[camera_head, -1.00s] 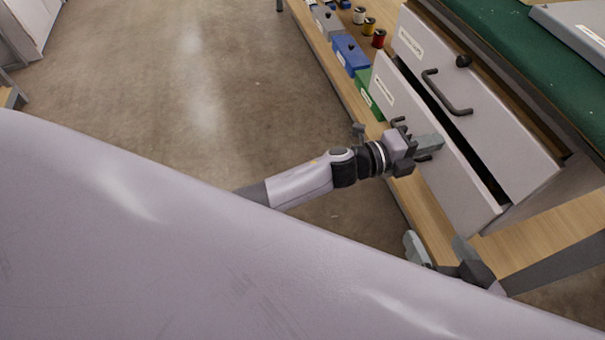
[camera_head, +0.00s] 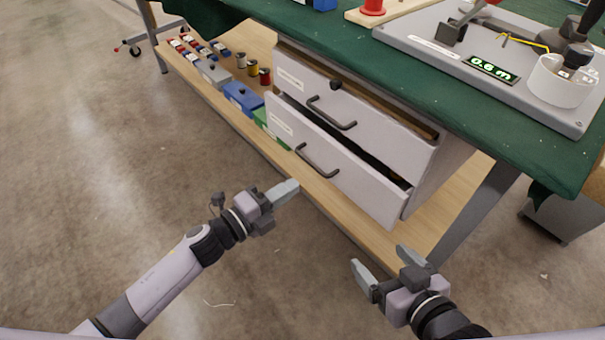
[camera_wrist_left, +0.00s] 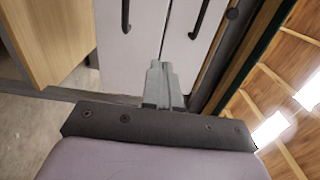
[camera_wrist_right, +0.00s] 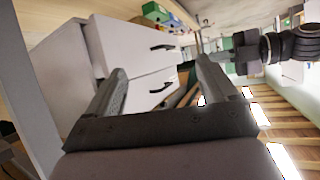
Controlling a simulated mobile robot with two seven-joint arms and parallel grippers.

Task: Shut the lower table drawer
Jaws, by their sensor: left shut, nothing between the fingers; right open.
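The lower table drawer (camera_head: 352,172) is a white front with a dark bar handle (camera_head: 318,160). It stands partly out, with a dark gap behind its top edge. The upper drawer (camera_head: 385,130) is above it. My left gripper (camera_head: 291,187) is shut and empty, in front of the lower drawer and apart from it. In the left wrist view its closed fingers (camera_wrist_left: 160,75) overlap the drawer fronts. My right gripper (camera_head: 388,262) is open and empty, below the drawer's right end. The lower drawer also shows in the right wrist view (camera_wrist_right: 125,48).
A wooden shelf (camera_head: 425,230) runs under the drawers. Blue box (camera_head: 243,97), green box and several spools stand on it to the left. The green table top (camera_head: 450,95) overhangs above, with a grey device (camera_head: 415,38) on it.

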